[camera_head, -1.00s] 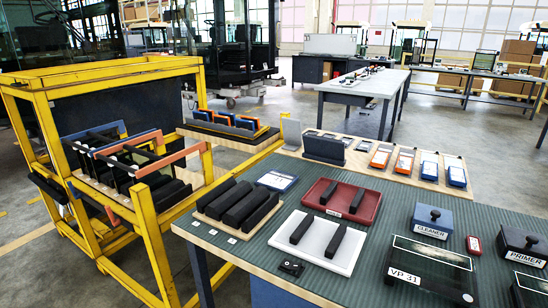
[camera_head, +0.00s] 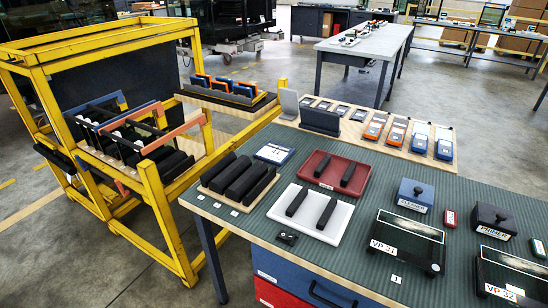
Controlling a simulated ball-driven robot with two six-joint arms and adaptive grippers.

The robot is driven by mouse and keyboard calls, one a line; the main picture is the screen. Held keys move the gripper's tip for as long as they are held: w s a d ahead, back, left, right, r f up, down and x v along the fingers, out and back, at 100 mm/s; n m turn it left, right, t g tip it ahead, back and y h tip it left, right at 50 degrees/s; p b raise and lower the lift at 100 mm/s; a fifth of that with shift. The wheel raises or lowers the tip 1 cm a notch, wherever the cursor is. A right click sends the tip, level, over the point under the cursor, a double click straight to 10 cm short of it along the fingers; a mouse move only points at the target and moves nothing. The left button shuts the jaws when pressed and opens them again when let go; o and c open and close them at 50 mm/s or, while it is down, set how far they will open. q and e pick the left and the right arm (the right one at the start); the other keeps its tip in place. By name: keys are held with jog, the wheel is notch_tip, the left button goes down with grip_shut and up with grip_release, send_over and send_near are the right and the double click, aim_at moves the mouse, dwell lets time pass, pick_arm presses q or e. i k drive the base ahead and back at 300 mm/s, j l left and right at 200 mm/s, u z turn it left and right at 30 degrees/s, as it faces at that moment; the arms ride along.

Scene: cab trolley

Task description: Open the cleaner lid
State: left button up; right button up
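The cleaner box (camera_head: 414,194) is blue with a dark lid knob (camera_head: 418,190) on top and a white CLEANER label on its front. It stands on the green ribbed mat of the workbench, right of the middle, and its lid looks closed. Neither of my grippers shows in the head view.
A dark primer box (camera_head: 493,221) stands to the right, with a small red item (camera_head: 450,217) between. Glass panel VP 31 (camera_head: 408,240) lies in front, VP 32 (camera_head: 512,278) front right. A white tray (camera_head: 334,235) and red tray (camera_head: 362,189) are left. A yellow trolley (camera_head: 158,205) stands far left.

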aim_at(418, 188)
jog(key=l+z, duration=0.15)
jog(key=z, duration=0.2)
jog(key=k+l+z, duration=0.1)
jog(key=z, duration=0.2)
jog(key=l+z, duration=0.35)
jog(key=j, duration=0.1)
